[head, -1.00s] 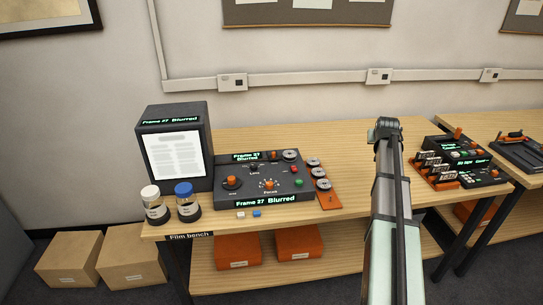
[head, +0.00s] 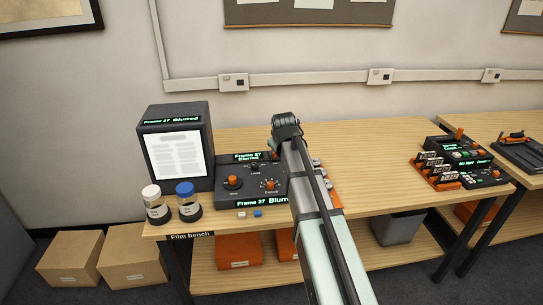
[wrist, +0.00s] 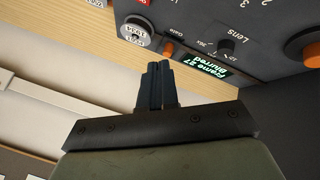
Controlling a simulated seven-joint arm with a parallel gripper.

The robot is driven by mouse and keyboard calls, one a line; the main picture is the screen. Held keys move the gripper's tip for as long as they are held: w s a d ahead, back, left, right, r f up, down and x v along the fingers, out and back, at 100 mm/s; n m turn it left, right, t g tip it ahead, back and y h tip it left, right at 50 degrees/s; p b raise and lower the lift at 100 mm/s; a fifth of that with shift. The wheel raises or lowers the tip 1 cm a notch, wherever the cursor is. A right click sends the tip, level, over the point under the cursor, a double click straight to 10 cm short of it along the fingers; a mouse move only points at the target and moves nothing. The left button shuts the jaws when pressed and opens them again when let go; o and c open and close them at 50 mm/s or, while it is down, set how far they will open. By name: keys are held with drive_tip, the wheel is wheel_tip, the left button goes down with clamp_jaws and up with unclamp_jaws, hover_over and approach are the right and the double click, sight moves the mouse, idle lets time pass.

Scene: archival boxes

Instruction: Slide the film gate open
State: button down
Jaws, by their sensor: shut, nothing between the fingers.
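The dark film viewer (head: 253,188) sits on the wooden bench, partly hidden behind my arm. Its film gate has a small orange slider (wrist: 168,48) beside the word "Gate", seen upside down in the wrist view. My gripper (wrist: 157,66) is shut and empty, its fingertips just short of the slider in the picture; I cannot tell whether they touch it. In the head view my wrist is above the viewer's back right part, and the fingertips are hidden. A small display (wrist: 207,65) beside the gate reads "Frame 27 Blurred".
A black lens knob (wrist: 226,46) and a pale reel (wrist: 138,32) flank the gate. A monitor (head: 175,147) and two capped jars (head: 188,205) stand left of the viewer.

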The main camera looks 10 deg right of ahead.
drive_tip(key=s+a+n, duration=0.1)
drive_tip(key=a, duration=0.5)
drive_tip(key=shift+s+a+n, duration=0.15)
drive_tip(key=shift+s+n, duration=0.15)
drive_tip(key=shift+n, duration=0.1)
approach(271, 158)
drive_tip(key=f, duration=0.1)
drive_tip(key=a+f, duration=0.1)
drive_tip(key=f, duration=0.1)
drive_tip(key=a+f, duration=0.1)
drive_tip(key=shift+w+f, duration=0.2)
drive_tip(key=shift+w, duration=0.15)
drive_tip(key=shift+w+d, duration=0.75)
drive_tip(key=shift+d, duration=0.05)
drive_tip(key=shift+w+d, duration=0.55)
drive_tip(key=shift+d, duration=0.05)
drive_tip(key=shift+r, duration=0.1)
